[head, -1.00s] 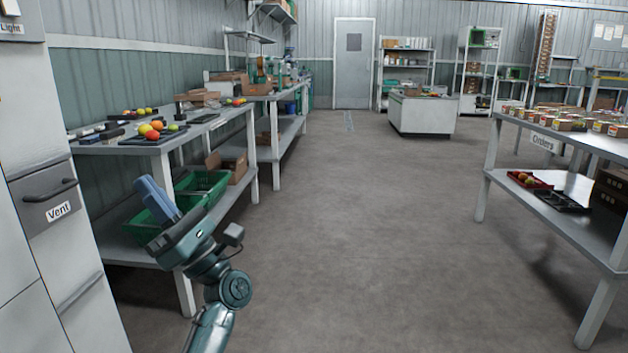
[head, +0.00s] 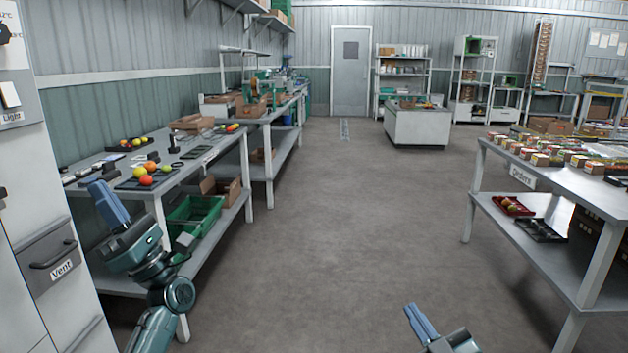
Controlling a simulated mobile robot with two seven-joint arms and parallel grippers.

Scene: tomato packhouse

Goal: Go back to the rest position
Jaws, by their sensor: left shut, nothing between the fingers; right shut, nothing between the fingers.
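My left gripper (head: 108,204) is at the lower left, in front of the left workbench. Its blue fingers point up and left, are together and hold nothing. My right gripper (head: 421,325) is at the bottom edge, right of centre, over the open floor. Its blue fingers are together and empty, and most of the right arm is out of view. Neither gripper touches anything that I can see.
The left workbench (head: 213,150) carries tomatoes on a dark tray and has a green crate (head: 193,215) on its lower shelf. A white cabinet (head: 40,200) stands at far left. The "Orders" table (head: 590,188) stands at right. The floor (head: 340,220) between is clear.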

